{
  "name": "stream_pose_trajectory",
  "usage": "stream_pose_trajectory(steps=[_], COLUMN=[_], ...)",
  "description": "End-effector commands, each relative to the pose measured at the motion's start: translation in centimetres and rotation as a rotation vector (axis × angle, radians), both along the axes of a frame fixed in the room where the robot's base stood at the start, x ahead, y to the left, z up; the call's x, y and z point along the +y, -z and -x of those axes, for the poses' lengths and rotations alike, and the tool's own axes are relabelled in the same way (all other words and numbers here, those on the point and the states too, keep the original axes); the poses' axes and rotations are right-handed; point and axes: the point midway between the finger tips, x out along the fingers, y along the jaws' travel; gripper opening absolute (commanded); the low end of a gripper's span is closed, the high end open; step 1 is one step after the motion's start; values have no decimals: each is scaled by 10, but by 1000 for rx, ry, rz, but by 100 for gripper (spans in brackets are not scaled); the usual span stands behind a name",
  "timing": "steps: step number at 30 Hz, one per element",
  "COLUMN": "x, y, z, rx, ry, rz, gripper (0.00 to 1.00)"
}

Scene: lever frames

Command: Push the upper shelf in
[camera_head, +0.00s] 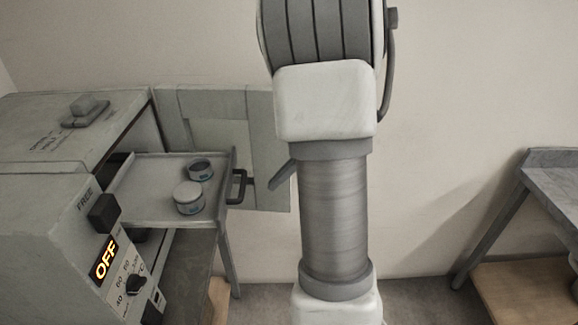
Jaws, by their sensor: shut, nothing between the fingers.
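The upper shelf (143,179) is a grey tray sticking out to the right from the open front of a grey oven-like cabinet (65,125). Two small round tins, a nearer one (188,198) and a farther one (199,169), stand upright on it. A dark handle (238,187) is on the shelf's right-hand front edge. My gripper (280,178) is mostly hidden behind my arm; only a dark tip shows, shut and empty. In the picture it is a little right of the handle, with a visible gap between them.
The cabinet's door (262,150) stands open behind the shelf. A control panel (110,265) reading OFF is at the front left. A dark stand (190,270) lies below the shelf.

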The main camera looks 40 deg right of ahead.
Motion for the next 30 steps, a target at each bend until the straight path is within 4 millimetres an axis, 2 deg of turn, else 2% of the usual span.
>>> stream_pose_trajectory(steps=[3,7,12,30], x=[14,31,42,51], y=[20,21,25,25], z=[-8,-20,-27,-33], rx=[4,0,0,-1], ry=[-2,-4,-3,-3], rz=[-1,1,1,0], gripper=[0,0,0,0])
